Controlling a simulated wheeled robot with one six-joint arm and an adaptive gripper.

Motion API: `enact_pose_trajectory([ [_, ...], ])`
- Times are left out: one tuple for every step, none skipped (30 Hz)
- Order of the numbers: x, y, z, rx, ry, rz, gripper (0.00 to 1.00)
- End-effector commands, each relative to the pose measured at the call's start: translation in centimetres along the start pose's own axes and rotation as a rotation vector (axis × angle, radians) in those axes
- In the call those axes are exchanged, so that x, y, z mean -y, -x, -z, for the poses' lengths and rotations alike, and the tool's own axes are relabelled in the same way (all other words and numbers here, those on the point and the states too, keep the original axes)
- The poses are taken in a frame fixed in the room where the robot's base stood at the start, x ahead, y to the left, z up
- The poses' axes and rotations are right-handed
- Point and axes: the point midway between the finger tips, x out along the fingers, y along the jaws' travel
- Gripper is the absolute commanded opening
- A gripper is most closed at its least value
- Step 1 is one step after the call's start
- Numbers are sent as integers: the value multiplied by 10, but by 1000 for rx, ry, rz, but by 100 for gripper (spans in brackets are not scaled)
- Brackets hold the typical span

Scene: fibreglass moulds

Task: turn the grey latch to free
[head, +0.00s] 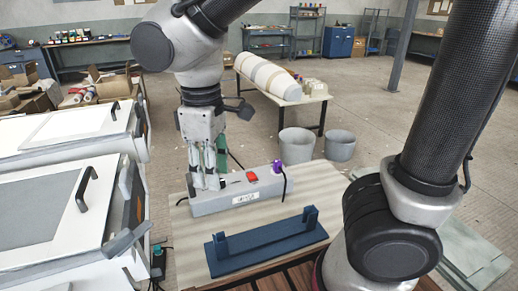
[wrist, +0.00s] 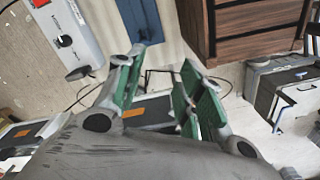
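A grey lever that looks like the latch (head: 126,240) sticks out at the front right corner of the nearer white mould unit (head: 60,255) in the head view. I cannot tell whether it is locked or free. My gripper (head: 207,183) points down, to the right of and above this latch, over the left end of the grey control box. In the wrist view my gripper (wrist: 164,65) has its green-padded fingers apart, with nothing held between them. I cannot make out the latch clearly in the wrist view.
The grey control box (head: 235,196), with a red switch and purple knob, stands on the workbench (head: 190,240). A dark blue bracket (head: 265,246) lies in front of it. The moulds carry black handles (head: 86,186). Floor shows between moulds and bench.

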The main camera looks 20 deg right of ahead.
Motion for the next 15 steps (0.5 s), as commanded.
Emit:
enact_pose_trajectory([
  [-8, 2, -9, -8, -49, 0, 38],
  [-13, 2, -14, -13, -72, 0, 38],
  [-18, 3, -21, -19, -104, -1, 38],
  [-23, 4, -26, -24, -127, -1, 38],
  [-26, 5, -31, -28, -150, -1, 38],
  [-31, 5, -38, -34, -182, -2, 38],
  [-35, 6, -43, -38, -203, -2, 38],
  [-38, 6, -48, -43, -225, -2, 38],
  [-42, 7, -54, -49, -249, -3, 38],
  [-46, 8, -58, -55, -264, -4, 38],
  [-49, 10, -61, -61, -277, -5, 38],
  [-52, 11, -66, -67, -293, -6, 38],
  [-54, 12, -69, -71, -304, -6, 38],
  [-56, 12, -72, -75, -314, -7, 38],
  [-58, 13, -75, -79, -324, -8, 38],
])
